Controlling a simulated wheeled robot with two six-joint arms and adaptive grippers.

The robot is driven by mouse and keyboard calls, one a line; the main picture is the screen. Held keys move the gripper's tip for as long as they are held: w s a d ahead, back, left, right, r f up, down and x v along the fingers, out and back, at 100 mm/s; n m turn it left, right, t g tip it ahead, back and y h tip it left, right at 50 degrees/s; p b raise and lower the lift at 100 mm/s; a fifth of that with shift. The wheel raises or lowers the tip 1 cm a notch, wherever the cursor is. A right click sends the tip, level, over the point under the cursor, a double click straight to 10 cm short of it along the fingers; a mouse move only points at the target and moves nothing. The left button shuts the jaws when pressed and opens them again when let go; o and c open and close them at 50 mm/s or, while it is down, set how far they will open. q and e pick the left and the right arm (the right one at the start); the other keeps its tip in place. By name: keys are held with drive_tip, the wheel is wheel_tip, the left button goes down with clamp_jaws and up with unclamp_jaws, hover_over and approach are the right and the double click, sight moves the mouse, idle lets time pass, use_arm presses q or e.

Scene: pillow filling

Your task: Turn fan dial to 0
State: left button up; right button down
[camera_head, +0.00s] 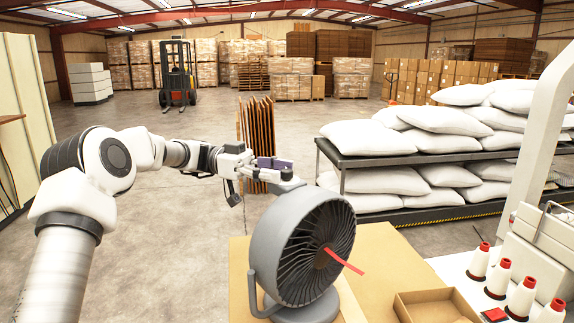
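A grey desk fan (300,250) stands on a light brown table or board (385,250), its grille turned toward the right. A red ribbon (344,262) sticks out from the middle of the grille to the right and slightly down. I cannot make out a dial on the side of the fan that shows. My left gripper (283,169) reaches in from the left and is just above the top of the fan in the picture. I cannot tell whether it touches the fan or whether its fingers are apart. My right gripper does not show.
An open shallow cardboard box (436,306) lies right of the fan. Several white thread cones (499,277) with red tops stand beside a white machine (540,245) at the right. White pillows (445,120) fill a dark rack (365,160) behind. Brown boards (257,125) stand behind my gripper.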

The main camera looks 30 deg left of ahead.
use_arm(q)
drive_tip(key=shift+w+d+f, duration=0.25)
drive_tip(key=shift+w+d, duration=0.2)
drive_tip(key=shift+d, duration=0.1)
drive_tip(key=shift+w+d+f, duration=0.2)
drive_tip(key=shift+w+d, duration=0.25)
drive_tip(key=shift+d, duration=0.05)
drive_tip(key=shift+s+a, duration=0.1)
drive_tip(key=shift+s, duration=0.1)
drive_tip(key=shift+s+a+r, duration=0.1)
drive_tip(key=shift+s+r, duration=0.05)
drive_tip(key=shift+s, duration=0.1)
drive_tip(key=shift+c, duration=1.4)
drive_tip(key=shift+s, duration=0.1)
drive_tip(key=c, duration=0.6)
drive_tip(key=shift+w, duration=0.2)
clamp_jaws()
drive_tip(key=shift+f, duration=0.25)
drive_tip(key=o, duration=0.8)
unclamp_jaws()
drive_tip(key=shift+o, duration=0.4)
drive_tip(key=shift+r, duration=0.15)
